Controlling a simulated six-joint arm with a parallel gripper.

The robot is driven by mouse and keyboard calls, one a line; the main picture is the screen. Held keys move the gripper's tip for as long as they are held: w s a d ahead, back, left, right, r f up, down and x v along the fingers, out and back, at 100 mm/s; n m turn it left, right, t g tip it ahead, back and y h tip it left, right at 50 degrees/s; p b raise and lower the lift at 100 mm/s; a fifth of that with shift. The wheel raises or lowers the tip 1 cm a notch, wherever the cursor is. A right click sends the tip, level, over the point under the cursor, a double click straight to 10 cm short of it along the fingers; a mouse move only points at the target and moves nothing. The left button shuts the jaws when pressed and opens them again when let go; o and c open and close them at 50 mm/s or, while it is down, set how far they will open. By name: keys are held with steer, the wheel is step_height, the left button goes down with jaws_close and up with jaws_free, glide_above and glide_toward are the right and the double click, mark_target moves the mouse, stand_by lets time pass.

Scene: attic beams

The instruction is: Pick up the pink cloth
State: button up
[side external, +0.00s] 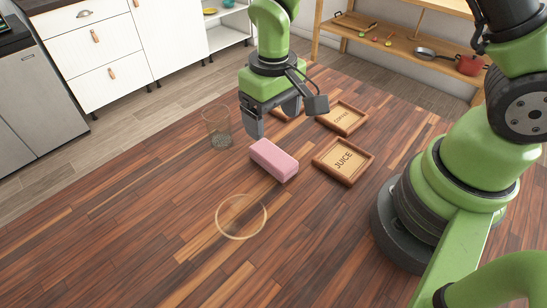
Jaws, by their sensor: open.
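The pink cloth (273,160) shows as a thick pink block lying flat on the wooden table, near the middle of the side external view. My gripper (271,119) points down just behind and above it in the picture. Its jaws are apart and I see nothing held between them. A gap shows between the fingers and the pink block, but its exact height is hard to tell. The pink block is fully in view.
A clear glass (217,128) stands left of my gripper. A round, clear, rimmed item (240,236) lies in front. The front-left table is clear.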

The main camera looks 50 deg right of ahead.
mark_target(275, 155)
steer(key=f, duration=1)
steer(key=shift+s+d+f, duration=0.1)
steer(key=shift+s, duration=0.1)
steer(key=c, duration=1)
